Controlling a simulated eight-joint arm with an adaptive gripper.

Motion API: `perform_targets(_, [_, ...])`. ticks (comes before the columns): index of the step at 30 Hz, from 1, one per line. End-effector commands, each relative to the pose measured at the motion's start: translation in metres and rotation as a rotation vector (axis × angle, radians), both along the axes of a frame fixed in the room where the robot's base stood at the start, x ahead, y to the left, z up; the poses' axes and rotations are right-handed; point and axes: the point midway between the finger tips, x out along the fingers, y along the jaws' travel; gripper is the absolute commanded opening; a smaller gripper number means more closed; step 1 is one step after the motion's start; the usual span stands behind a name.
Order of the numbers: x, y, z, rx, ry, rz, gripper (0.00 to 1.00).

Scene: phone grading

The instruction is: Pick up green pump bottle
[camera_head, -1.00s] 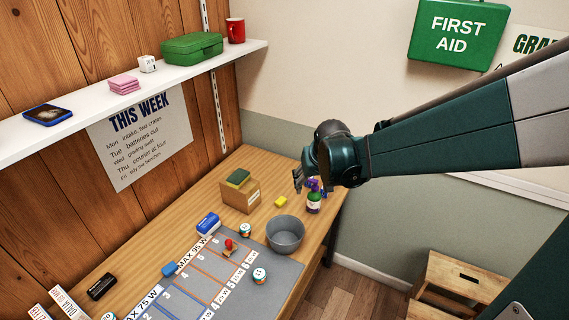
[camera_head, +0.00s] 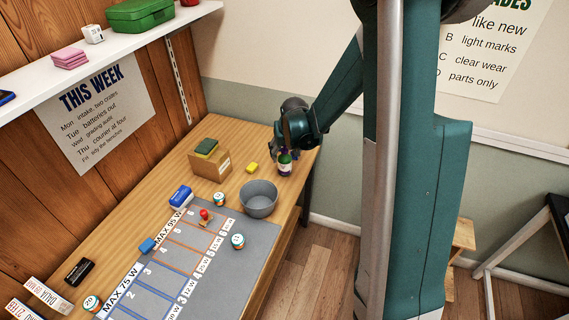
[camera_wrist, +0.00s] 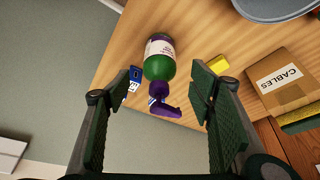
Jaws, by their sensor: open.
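The green pump bottle (camera_wrist: 158,68) has a purple pump head and a white label. In the wrist view it lies between my two open fingers, and neither finger visibly touches it. In the head view the bottle (camera_head: 285,164) stands upright near the far right end of the wooden workbench. My gripper (camera_head: 287,150) is at its top there and partly hides the pump head. In the wrist view my gripper (camera_wrist: 163,100) is open and empty, with the purple pump nozzle pointing toward the right finger.
A yellow block (camera_head: 252,168) and a cardboard box labelled CABLES (camera_wrist: 283,78) stand left of the bottle in the head view. A grey bowl (camera_head: 259,202) is in front of it. A small blue item (camera_wrist: 134,76) lies beside the bottle. The bench edge is close on the right.

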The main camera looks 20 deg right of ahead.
Motion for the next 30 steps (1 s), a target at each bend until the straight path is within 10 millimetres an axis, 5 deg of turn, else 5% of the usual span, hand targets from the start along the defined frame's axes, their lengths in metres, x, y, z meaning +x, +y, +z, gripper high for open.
perform_targets(30, [0.014, -0.005, -0.032, 0.001, 0.004, -0.003, 0.54])
